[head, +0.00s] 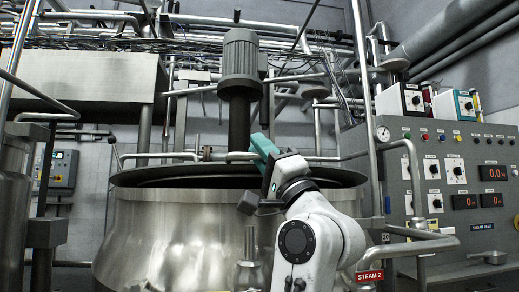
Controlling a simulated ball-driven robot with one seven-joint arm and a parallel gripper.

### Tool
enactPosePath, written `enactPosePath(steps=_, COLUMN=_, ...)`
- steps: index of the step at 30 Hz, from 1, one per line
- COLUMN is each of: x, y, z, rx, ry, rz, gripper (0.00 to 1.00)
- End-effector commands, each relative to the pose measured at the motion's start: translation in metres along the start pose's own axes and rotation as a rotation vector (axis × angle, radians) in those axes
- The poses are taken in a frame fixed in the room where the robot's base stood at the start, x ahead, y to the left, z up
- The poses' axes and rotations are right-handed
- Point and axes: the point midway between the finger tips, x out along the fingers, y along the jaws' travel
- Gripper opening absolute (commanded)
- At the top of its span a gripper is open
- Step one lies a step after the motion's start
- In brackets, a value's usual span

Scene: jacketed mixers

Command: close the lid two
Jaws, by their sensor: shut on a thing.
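A large steel mixer vessel (160,230) stands in the middle of the head view. Its wide top has a dark rim (140,178), and a dark band shows inside it. I cannot tell which part is lid two or how far it stands open. My gripper (258,175) is at the near right side of the rim, in front of the vessel. A teal piece (264,146) shows at its upper end and a dark block (248,203) at its lower left. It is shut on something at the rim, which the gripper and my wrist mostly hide.
A grey motor (240,55) on a dark shaft stands above the vessel. Pipes run behind and overhead. A control panel (455,180) with red displays is at right, with a bent pipe (410,247) and a "STEAM 2" label (369,275) in front. Another steel vessel (12,200) is at left.

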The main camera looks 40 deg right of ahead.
Motion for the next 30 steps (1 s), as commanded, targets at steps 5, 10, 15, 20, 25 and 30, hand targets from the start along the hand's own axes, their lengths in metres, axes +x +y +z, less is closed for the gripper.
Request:
enactPosePath(steps=5, x=-0.026, y=0.021, z=0.010, rx=-0.023, ry=0.000, rz=-0.052, gripper=0.00)
enactPosePath(steps=10, x=-0.037, y=0.029, z=0.014, rx=-0.037, ry=-0.001, rz=-0.087, gripper=0.00)
enactPosePath(steps=15, x=-0.042, y=0.033, z=0.016, rx=-0.044, ry=-0.001, rz=-0.105, gripper=0.00)
enactPosePath(steps=20, x=-0.043, y=0.036, z=0.017, rx=-0.046, ry=-0.002, rz=-0.108, gripper=0.00)
enactPosePath(steps=25, x=-0.044, y=0.037, z=0.018, rx=-0.046, ry=-0.003, rz=-0.104, gripper=0.00)
enactPosePath(steps=30, x=-0.044, y=0.039, z=0.018, rx=-0.046, ry=-0.004, rz=-0.101, gripper=0.22)
